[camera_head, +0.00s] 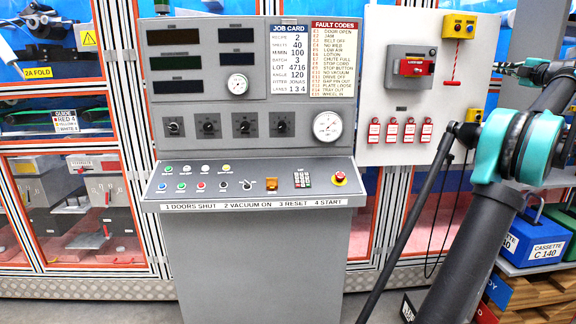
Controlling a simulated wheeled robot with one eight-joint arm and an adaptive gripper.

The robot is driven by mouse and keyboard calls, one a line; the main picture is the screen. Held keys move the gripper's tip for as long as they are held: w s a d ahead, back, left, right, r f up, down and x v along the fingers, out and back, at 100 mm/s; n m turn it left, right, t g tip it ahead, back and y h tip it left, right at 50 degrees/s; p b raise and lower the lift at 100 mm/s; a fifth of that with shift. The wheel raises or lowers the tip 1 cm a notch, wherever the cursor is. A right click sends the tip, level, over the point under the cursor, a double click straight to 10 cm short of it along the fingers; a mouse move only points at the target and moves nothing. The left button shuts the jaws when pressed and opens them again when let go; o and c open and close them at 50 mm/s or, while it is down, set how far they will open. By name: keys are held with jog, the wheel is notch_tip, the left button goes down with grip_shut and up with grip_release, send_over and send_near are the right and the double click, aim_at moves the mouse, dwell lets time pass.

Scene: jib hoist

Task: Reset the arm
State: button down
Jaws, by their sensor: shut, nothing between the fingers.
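My arm (478,215) rises from the bottom edge right of centre to a teal joint (517,146), then bends up toward the right edge. My gripper (506,68) shows small and dark at the upper right, pointing left, shut and empty. It is in front of the area right of the yellow switch box and appears to touch nothing. Part of the arm's far end is cut off by the right edge.
A grey control console (250,185) with buttons and a red stop knob (339,178) stands in the middle. A white panel (410,90) holds a lockout switch and red tags. Blue cassettes (535,238) sit at right. Glazed machine bays (75,205) are at left.

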jog(key=w+a+f+m+h, duration=0.5)
jog(key=w+a+m+h, duration=0.1)
jog(key=a+m+h, duration=0.3)
jog(key=s+a+f+m+g+h, duration=0.1)
jog(key=s+a+f+m+g, duration=0.25)
jog(key=a+f, duration=0.55)
jog(key=s+a+f+m+g, duration=0.2)
jog(key=s+a+f+m, duration=0.25)
jog(key=a+f, duration=0.55)
jog(key=s+a+f+m+g+y, duration=0.1)
jog(key=s+a+f, duration=0.3)
jog(key=f, duration=0.3)
jog(key=s+a+f+m+g+y, duration=0.1)
jog(key=s+a+f+g, duration=0.1)
jog(key=s+a+f, duration=0.45)
jog(key=s+a+f+g+y, duration=0.1)
jog(key=s+a+f+y, duration=0.15)
jog(key=f, duration=0.65)
jog(key=s+a+f+g+y, duration=0.1)
jog(key=s+a+f+g, duration=0.1)
jog(key=s+a+f, duration=0.5)
jog(key=s+a+f+g+y, duration=0.2)
jog(key=s+a+f, duration=0.6)
jog(key=s, duration=0.6)
jog(key=shift+f+g, duration=0.35)
jog(key=shift+g, duration=0.2)
jog(key=shift+w+d+y, duration=0.1)
jog(key=shift+w+y, duration=0.05)
jog(key=shift+y, duration=0.1)
